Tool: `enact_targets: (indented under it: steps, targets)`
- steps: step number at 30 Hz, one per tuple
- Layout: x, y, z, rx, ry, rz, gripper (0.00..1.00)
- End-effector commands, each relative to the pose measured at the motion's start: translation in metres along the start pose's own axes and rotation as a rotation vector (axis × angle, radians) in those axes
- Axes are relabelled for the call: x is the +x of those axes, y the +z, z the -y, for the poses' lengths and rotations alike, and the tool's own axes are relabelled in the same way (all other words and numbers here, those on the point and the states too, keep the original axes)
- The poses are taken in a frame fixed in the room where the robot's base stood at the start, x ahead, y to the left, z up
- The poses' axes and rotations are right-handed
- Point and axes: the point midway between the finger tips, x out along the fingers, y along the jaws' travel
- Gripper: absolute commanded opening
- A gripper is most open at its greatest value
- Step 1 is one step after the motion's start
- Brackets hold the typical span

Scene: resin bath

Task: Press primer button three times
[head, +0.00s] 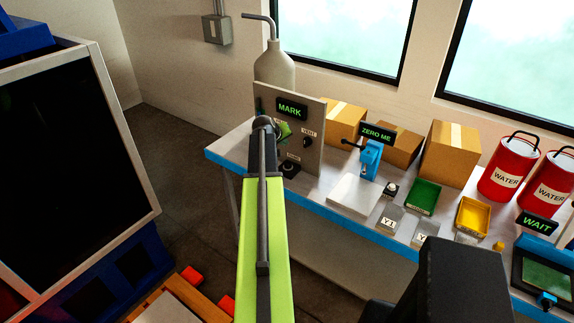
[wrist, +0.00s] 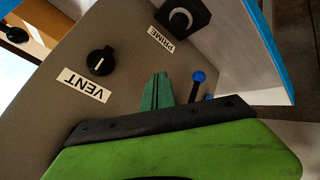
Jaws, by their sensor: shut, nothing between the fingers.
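The primer button (wrist: 180,20) is a round knob-like button with a pale face on a black square base. It sits beside a label reading PRIME at the top of the wrist view. In the head view the button (head: 290,168) is low at the front of the grey panel (head: 317,118). My gripper (wrist: 156,90) has green fingers, shut and empty. It is in front of the panel, apart from the button. In the head view the gripper (head: 284,131) is partly hidden behind my arm, near the panel's middle.
A black VENT knob (wrist: 100,62) and a blue-tipped lever (wrist: 198,77) are near the gripper. A MARK display (head: 291,108) tops the panel. A blue clamp-like device (head: 370,160), boxes (head: 450,155), trays (head: 424,196) and red WATER canisters (head: 503,170) stand to the right.

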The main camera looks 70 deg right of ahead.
Motion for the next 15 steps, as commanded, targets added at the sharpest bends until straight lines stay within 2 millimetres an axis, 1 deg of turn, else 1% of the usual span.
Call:
enact_targets:
  steps: [1,3,15]
  targets:
    - [0.0020,0.0006,-0.0072,0.003,0.007,-0.001,0.00]
    - [0.0033,0.0016,-0.0115,0.004,0.012,-0.001,0.00]
    - [0.0060,0.0042,-0.0091,0.005,0.012,0.000,0.00]
